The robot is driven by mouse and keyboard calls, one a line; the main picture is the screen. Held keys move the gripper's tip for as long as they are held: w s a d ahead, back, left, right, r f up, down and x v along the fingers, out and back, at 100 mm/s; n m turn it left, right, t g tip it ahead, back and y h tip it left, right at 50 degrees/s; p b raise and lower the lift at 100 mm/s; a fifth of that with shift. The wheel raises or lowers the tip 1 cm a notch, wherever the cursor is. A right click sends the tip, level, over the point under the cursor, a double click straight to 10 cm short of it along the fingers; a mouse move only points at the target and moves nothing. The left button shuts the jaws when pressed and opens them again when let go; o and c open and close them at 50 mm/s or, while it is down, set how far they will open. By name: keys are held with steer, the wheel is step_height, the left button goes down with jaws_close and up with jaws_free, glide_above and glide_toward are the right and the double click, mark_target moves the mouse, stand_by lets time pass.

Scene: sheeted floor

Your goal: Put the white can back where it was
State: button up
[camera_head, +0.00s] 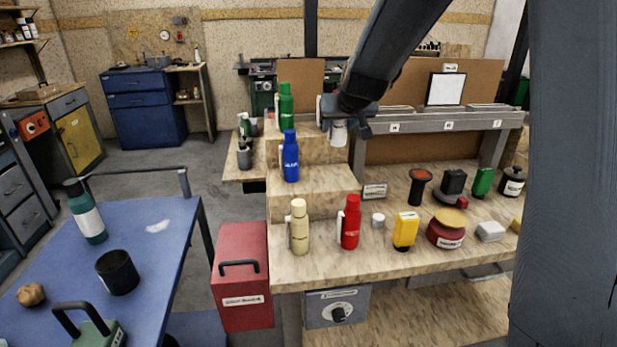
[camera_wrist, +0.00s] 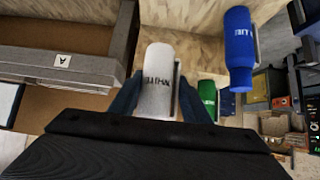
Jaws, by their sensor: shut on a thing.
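The white can (camera_head: 338,133) hangs in my gripper (camera_head: 345,120) in the head view, beside the top of the stepped wooden stand (camera_head: 312,180). In the wrist view the white can (camera_wrist: 160,82), with dark lettering, sits between the two fingers of my gripper (camera_wrist: 160,100), which is shut on it. A green bottle (camera_head: 286,103) stands on the top step, left of the can. A blue bottle (camera_head: 290,158) stands on the step below; it also shows in the wrist view (camera_wrist: 238,48). Whether the can touches the stand is unclear.
A cream bottle (camera_head: 299,228), a red bottle (camera_head: 350,224) and a yellow item (camera_head: 405,231) stand at the bench front. A grey rail (camera_head: 440,122) with labels runs behind. A red toolbox (camera_head: 241,290) and a blue table (camera_head: 150,230) are at left.

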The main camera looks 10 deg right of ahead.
steer(key=shift+a+f, duration=0.15)
steer(key=shift+a, duration=0.05)
steer(key=shift+f+b, duration=0.35)
steer(key=shift+b, duration=0.2)
step_height(320, 180, down, 9)
steer(key=b, duration=0.9)
steer(key=shift+b, duration=0.3)
steer(key=shift+f, duration=0.15)
steer(key=o, duration=0.7)
steer(key=shift+a, duration=0.1)
